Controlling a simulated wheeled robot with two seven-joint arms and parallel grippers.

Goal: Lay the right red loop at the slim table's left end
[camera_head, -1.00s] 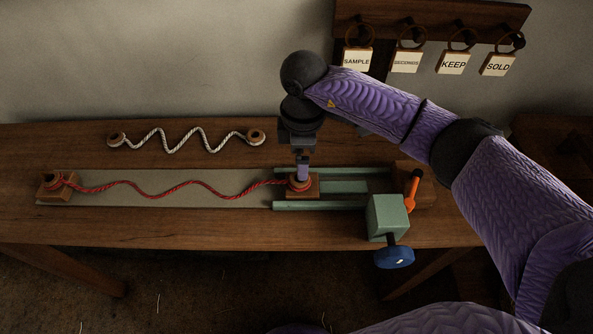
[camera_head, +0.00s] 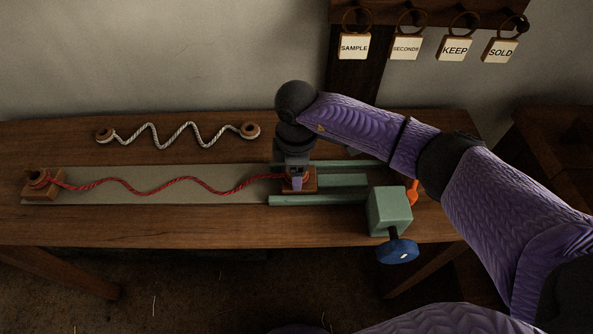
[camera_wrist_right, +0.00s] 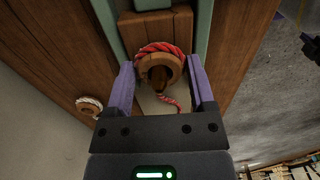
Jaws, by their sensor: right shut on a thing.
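The red rope (camera_head: 190,179) runs in waves along a grey board, from the left red loop (camera_head: 40,177) on a wooden block to the right red loop at the sliding end. The right red loop, a wooden ring wrapped in red cord (camera_wrist_right: 158,68), sits around a peg in the right wrist view. My right gripper (camera_head: 297,186) is low over the right block (camera_head: 311,184), its purple fingers shut on the ring's two sides. In the head view the gripper mostly hides that loop. My left gripper is not in view. I cannot tell which table is the slim one.
A white rope (camera_head: 178,135) with wooden ring ends lies behind the board. Green rails, a green box (camera_head: 390,211), a blue handwheel (camera_head: 397,251) and an orange lever (camera_head: 412,192) stand at right. Another dark wooden surface (camera_head: 560,130) is at far right. Labelled tags hang on the wall.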

